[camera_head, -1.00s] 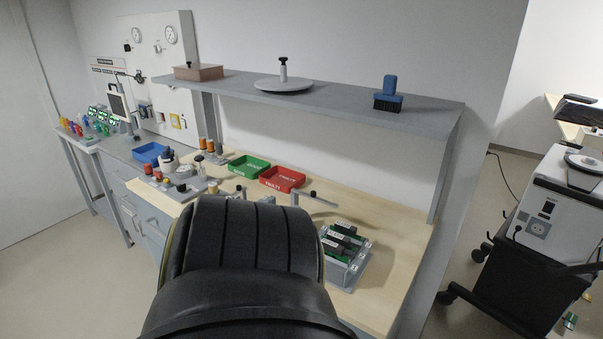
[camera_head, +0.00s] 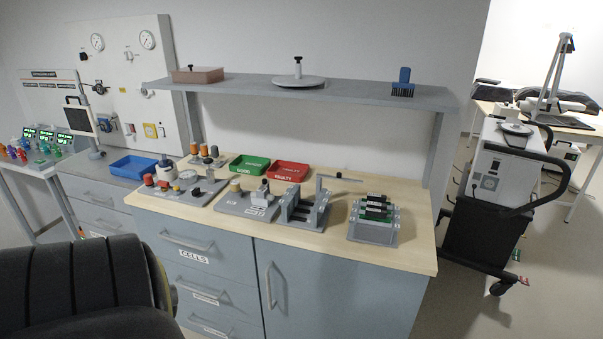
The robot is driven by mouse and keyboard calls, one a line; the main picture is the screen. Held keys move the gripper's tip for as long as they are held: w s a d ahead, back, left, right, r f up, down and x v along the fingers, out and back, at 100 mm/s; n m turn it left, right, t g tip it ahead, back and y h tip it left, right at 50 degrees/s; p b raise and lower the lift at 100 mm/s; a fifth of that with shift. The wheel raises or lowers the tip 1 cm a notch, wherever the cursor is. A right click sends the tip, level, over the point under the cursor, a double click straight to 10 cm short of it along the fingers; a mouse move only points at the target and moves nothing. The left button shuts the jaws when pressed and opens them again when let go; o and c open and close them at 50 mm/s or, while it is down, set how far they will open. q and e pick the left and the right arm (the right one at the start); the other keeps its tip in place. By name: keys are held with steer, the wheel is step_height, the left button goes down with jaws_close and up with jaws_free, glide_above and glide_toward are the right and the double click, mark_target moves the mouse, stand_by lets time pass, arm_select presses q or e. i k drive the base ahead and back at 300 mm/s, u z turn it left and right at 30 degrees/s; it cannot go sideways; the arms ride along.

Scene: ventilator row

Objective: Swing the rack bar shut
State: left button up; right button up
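A thin grey bar (camera_head: 343,179) with a black knob reaches out to the right from an upright post at the back of the wooden bench top. The post stands behind a grey slotted block (camera_head: 302,212). To the right, a grey rack (camera_head: 372,235) holds several green boards (camera_head: 376,208) in a row. The bar is raised above the bench top, behind and left of the boards, and does not lie across them. I cannot tell which base the post is fixed to. Neither of my grippers is in view.
A black padded chair-like back (camera_head: 85,285) fills the lower left. Green (camera_head: 249,166) and red (camera_head: 289,172) trays sit behind the bench fixtures. A grey shelf (camera_head: 350,92) overhangs the back. A wheeled machine (camera_head: 497,170) stands at the right, with open floor before it.

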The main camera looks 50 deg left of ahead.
mark_target(338, 177)
steer(key=u, duration=2)
